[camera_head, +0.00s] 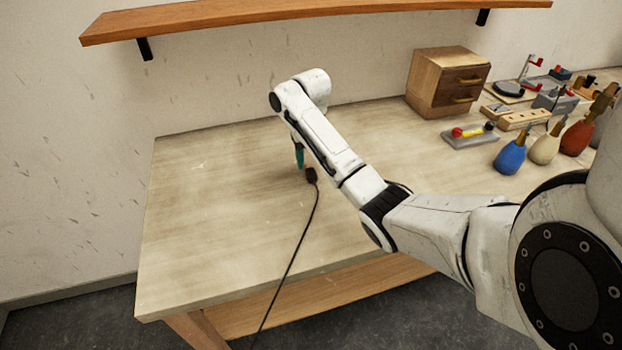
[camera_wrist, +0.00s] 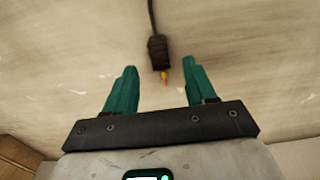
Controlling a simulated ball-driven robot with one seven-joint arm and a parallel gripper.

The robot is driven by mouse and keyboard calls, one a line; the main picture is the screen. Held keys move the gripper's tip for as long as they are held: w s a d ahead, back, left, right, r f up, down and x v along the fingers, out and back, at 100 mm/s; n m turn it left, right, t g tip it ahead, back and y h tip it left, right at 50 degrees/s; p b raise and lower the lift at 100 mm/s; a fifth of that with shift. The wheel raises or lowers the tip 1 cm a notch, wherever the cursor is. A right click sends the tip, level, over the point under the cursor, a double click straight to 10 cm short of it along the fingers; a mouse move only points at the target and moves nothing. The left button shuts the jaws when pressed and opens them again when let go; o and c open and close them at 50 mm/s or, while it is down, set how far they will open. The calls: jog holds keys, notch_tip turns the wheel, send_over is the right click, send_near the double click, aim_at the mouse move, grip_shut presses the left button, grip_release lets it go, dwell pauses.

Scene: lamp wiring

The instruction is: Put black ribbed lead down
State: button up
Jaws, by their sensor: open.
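The black ribbed lead (camera_head: 311,176) lies on the wooden table, its cable running toward the front edge and down over it in the head view. In the wrist view, the lead's dark ribbed end (camera_wrist: 158,52) shows a small yellow and red tip pointing toward my gripper. My gripper (camera_wrist: 161,78) has two teal fingers spread apart, with nothing held between them. The lead's end lies just beyond the gap between the fingertips. In the head view one teal finger (camera_head: 299,158) shows beside the lead; the rest of my gripper is hidden behind my arm.
A small wooden drawer box (camera_head: 432,84) stands at the back right. Blue (camera_head: 510,157), cream and red bulb-shaped bottles and several small parts crowd the right side. A shelf (camera_head: 300,15) hangs above. The table's left side is clear.

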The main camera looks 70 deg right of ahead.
aim_at(311, 172)
jog(key=shift+f+p, duration=0.3)
jog(key=shift+f, duration=1.95)
grip_shut()
